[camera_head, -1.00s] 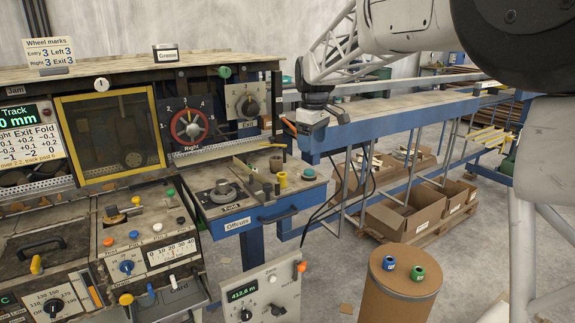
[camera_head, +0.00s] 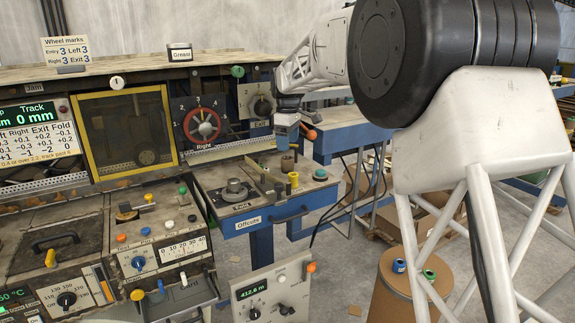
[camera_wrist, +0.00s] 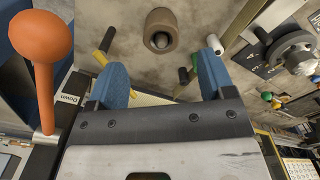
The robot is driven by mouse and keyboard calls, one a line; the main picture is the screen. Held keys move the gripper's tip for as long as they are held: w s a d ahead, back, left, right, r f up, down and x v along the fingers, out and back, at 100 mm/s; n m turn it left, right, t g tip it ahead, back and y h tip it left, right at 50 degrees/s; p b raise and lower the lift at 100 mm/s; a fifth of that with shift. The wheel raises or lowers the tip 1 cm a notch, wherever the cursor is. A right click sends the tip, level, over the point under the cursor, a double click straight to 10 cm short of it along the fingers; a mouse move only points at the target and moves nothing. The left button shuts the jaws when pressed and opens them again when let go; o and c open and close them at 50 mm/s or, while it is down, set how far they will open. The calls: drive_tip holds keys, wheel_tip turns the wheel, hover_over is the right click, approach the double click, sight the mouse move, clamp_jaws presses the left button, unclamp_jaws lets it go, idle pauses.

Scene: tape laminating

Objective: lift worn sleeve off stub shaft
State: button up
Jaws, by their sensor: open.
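A brown sleeve (camera_head: 287,163) stands upright on the small bench top in the head view. In the wrist view the sleeve (camera_wrist: 174,22) shows from above as a thick brown ring, with the darker, lighter-tipped end of a stub shaft (camera_wrist: 160,40) inside its bore. My gripper (camera_head: 286,143) is above the sleeve in the head view. In the wrist view my gripper (camera_wrist: 163,75) has its two blue fingers apart and nothing between them. The sleeve lies beyond the fingertips, roughly centred between them sideways. Any wear on it is too small to tell.
An orange-knobbed lever (camera_wrist: 40,45) marked "Down" stands close to my gripper's left in the wrist view. A yellow cylinder (camera_head: 293,180) and a green-topped post (camera_head: 320,174) stand near the sleeve. A drawer (camera_head: 250,222) marked "Offcuts" is below. A dial turret (camera_head: 235,187) is to the left.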

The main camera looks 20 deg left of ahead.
sight(287, 161)
drive_tip(key=shift+f, duration=0.15)
drive_tip(key=shift+f, duration=1.15)
drive_tip(key=shift+f, duration=0.15)
drive_tip(key=shift+s+f, duration=0.1)
drive_tip(key=shift+f, duration=2.4)
drive_tip(key=c, duration=1)
drive_tip(key=shift+r, duration=0.2)
